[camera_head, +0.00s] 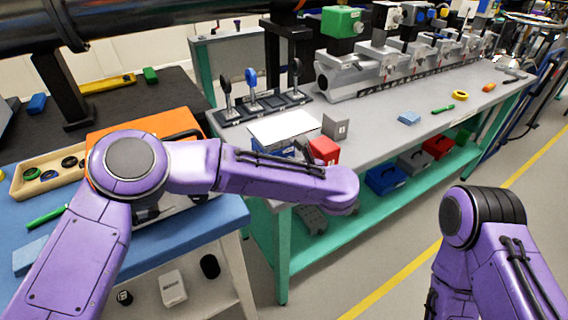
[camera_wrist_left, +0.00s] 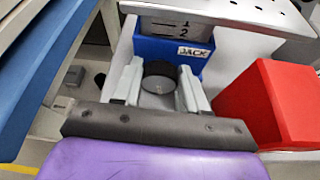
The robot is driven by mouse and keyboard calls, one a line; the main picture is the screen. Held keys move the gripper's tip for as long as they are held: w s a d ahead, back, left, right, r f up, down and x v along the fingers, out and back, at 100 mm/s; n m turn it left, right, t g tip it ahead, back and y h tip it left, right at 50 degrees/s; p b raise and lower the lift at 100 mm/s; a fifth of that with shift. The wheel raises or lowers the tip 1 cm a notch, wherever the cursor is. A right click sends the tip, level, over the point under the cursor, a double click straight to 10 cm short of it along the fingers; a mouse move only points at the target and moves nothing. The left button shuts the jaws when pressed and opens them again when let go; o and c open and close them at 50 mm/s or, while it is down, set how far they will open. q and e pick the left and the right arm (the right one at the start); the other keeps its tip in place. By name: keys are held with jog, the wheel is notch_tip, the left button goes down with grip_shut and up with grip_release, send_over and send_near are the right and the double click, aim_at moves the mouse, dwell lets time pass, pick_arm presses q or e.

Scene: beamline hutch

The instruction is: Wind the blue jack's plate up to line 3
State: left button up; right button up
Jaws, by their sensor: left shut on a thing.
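The blue jack (camera_head: 273,148) stands at the near left end of the grey bench, with its pale flat plate (camera_head: 284,127) on top. In the left wrist view its blue body (camera_wrist_left: 148,46) carries a JACK label. My left gripper (camera_wrist_left: 160,88) is shut on the jack's dark round knob (camera_wrist_left: 159,69), one finger on each side. In the head view my left arm hides the knob and the gripper. My right gripper is out of view; only its arm shows.
A red block (camera_head: 324,150) stands just right of the jack, close to my left gripper in the wrist view (camera_wrist_left: 262,105). A grey angled plate (camera_head: 335,127) stands behind it. Lens holders (camera_head: 252,90) stand behind the jack. The bench front (camera_head: 385,140) is mostly clear.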

pick_arm(q)
jog(key=shift+d+m+g+y, duration=0.15)
jog(key=shift+m+g+y, duration=0.2)
jog(key=shift+m, duration=0.35)
jog(key=o, duration=1.1)
jog(key=shift+c, duration=0.2)
jog(key=v, duration=1)
jog(key=shift+s+d+b, duration=0.15)
jog(key=shift+d+b, duration=0.05)
jog(key=shift+b, duration=0.15)
